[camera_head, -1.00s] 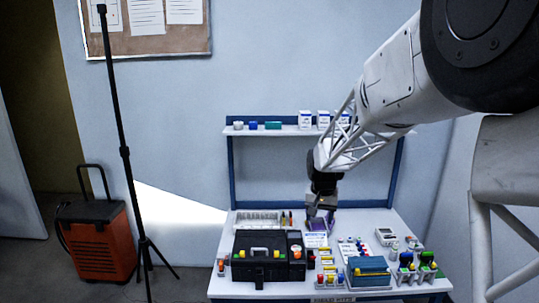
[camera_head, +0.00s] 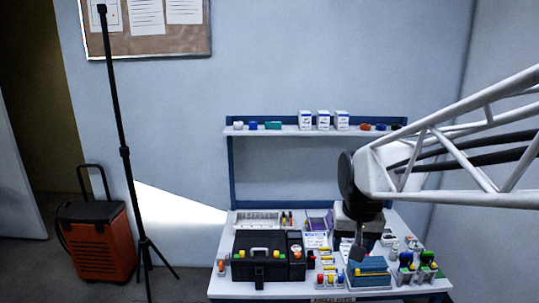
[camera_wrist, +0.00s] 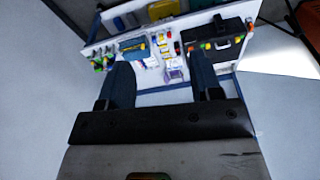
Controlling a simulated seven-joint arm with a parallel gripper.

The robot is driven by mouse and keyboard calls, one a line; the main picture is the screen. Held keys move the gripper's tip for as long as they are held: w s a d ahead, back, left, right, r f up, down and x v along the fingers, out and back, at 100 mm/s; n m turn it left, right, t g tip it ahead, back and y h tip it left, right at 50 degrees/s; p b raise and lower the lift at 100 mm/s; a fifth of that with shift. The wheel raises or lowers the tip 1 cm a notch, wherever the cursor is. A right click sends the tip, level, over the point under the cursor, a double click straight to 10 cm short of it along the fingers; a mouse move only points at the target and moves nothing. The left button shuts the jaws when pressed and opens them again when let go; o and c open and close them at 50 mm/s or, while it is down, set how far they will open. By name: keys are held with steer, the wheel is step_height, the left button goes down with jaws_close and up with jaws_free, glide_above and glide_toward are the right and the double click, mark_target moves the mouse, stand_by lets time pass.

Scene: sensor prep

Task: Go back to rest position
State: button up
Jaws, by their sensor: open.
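In the wrist view my gripper (camera_wrist: 165,85) shows two dark fingers spread wide apart. Nothing is between them but the distant bench. The gripper is open and empty. My arm reaches in from the right and hides part of the bench's back right.
A black case (camera_head: 262,270) stands at the bench's front left. A shelf (camera_head: 290,131) behind carries small boxes and caps. A black tripod (camera_head: 125,150) and an orange wheeled case (camera_head: 97,235) stand left on the floor.

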steer(key=s+f+n, duration=0.1)
steer(key=s, duration=1.6)
steer(key=shift+s+d+f+t, duration=0.25)
steer(key=shift+d+f+t, duration=0.05)
steer(key=shift+d, duration=0.1)
